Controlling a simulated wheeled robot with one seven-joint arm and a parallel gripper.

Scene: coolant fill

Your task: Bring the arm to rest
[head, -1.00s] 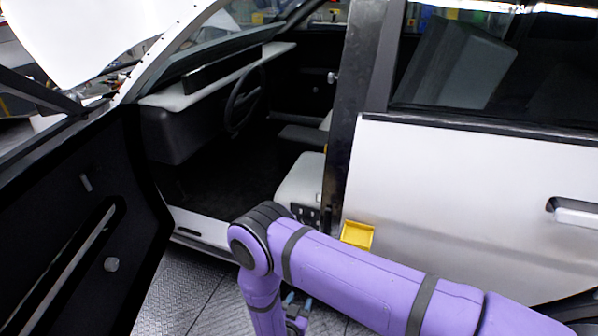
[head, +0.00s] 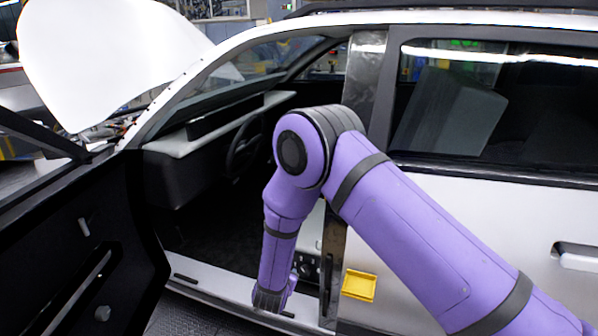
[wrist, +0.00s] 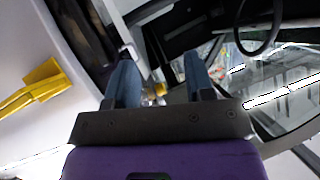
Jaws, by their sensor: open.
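My purple arm (head: 400,222) reaches in from the lower right of the head view, its elbow raised in front of the car's door pillar. The forearm hangs down over the door sill. My gripper shows in the wrist view (wrist: 160,80), its two blue-grey fingers apart with nothing held between them. In the head view the fingers are hidden behind or below the wrist. Behind the gripper in the wrist view is part of the car's interior, with the steering wheel (wrist: 262,25) at the upper right.
The car's open front door (head: 75,240) stands at the left. The closed rear door (head: 480,215) is at the right. A yellow tray-like piece (head: 359,285) is at the car's side, close to my arm; it also shows in the wrist view (wrist: 38,84). The white hood (head: 105,55) is raised.

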